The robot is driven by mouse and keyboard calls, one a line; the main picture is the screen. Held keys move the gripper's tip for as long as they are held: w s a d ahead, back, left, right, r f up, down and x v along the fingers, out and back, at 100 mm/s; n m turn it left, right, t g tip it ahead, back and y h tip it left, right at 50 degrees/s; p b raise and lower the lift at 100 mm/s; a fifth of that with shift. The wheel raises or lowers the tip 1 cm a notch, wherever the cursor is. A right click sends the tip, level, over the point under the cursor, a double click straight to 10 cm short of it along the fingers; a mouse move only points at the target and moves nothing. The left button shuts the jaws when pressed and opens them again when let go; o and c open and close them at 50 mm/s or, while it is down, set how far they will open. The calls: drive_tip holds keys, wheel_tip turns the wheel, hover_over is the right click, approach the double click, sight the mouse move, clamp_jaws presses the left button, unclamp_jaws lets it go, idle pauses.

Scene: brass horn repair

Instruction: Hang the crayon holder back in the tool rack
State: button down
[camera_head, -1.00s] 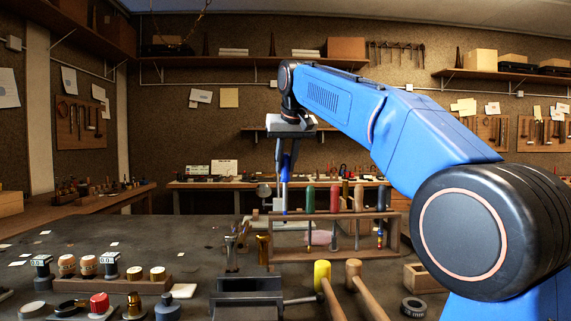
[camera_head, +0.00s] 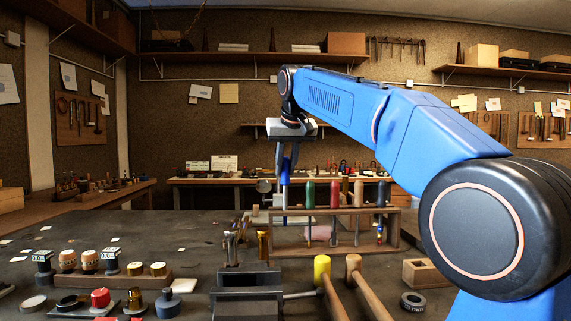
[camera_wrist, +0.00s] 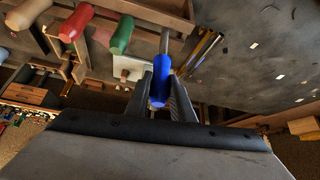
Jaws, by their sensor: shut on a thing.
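My gripper (camera_head: 286,170) is shut on the crayon holder (camera_head: 285,190), a blue-handled tool with a thin metal shaft. It hangs nearly upright at the left end of the wooden tool rack (camera_head: 350,211). In the wrist view the blue handle (camera_wrist: 161,86) sits between the fingers, with its shaft (camera_wrist: 164,42) running away beside the rack's end. I cannot tell whether the shaft is in a rack slot or in front of it. Green (camera_head: 309,195), red (camera_head: 334,195) and other handles stand in the rack to the right.
Brass tools (camera_head: 263,245) stand left of the rack, close to the held shaft. A dark vise-like block (camera_head: 247,295) and yellow (camera_head: 322,270) and wooden mallets (camera_head: 354,266) lie in front. The bench's left middle (camera_head: 150,228) is mostly clear.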

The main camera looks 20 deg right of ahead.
sight(286, 188)
drive_tip(key=shift+f, duration=3.6)
drive_tip(key=c, duration=1.5)
unclamp_jaws()
drive_tip(key=shift+o, duration=0.2)
drive_tip(key=v, duration=1.7)
drive_tip(key=shift+r, duration=0.15)
drive_tip(key=x, duration=1.7)
